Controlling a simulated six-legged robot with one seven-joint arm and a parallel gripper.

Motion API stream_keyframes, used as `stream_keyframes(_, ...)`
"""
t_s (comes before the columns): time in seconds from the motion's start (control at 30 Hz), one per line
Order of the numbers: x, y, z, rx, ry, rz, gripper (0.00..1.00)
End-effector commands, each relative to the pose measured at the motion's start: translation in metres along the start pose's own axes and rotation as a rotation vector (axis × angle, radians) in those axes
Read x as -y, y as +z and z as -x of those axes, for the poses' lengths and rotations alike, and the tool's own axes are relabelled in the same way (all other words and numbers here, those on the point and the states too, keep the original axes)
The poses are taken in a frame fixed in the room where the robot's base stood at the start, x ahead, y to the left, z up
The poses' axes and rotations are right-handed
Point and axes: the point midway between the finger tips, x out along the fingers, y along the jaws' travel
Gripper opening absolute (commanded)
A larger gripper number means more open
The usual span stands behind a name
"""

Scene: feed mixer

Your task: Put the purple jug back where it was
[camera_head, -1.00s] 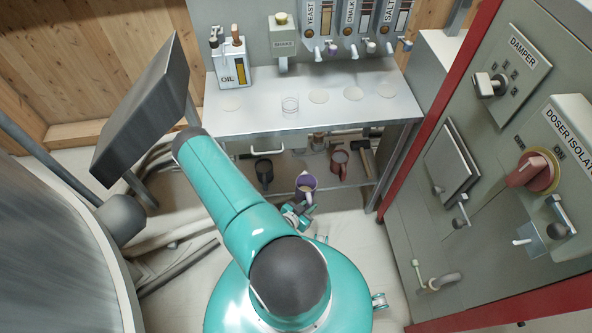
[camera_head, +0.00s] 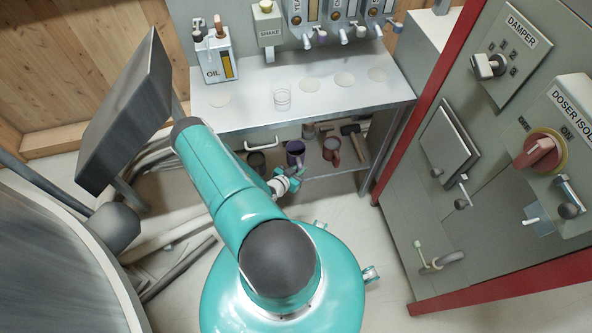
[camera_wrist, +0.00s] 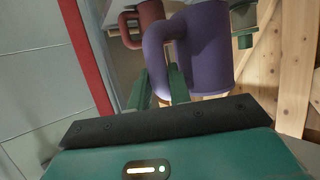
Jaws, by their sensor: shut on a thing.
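The purple jug (camera_head: 295,150) is at the lower shelf under the bench, between a dark jug (camera_head: 256,162) and a red jug (camera_head: 331,150). I cannot tell whether it rests on the shelf or hangs just above it. My gripper (camera_head: 287,182) is just in front of the purple jug. In the wrist view the purple jug (camera_wrist: 207,50) fills the upper middle, and the green fingers of my gripper (camera_wrist: 160,84) are shut on its handle. The red jug (camera_wrist: 150,22) shows behind and left of it there.
A hammer (camera_head: 353,138) lies right of the red jug. A red-edged control cabinet (camera_head: 470,160) stands right. A dark slanted panel (camera_head: 125,110) stands left.

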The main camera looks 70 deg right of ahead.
Motion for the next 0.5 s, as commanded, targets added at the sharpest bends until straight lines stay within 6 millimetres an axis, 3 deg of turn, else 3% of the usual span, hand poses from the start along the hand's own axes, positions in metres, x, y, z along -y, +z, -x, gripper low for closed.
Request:
stream_keyframes(0.2,0.022,0.029,-0.032,0.002,0.001,-0.002,0.00)
stream_keyframes(0.5,0.033,0.050,-0.049,0.002,0.001,0.002,0.00)
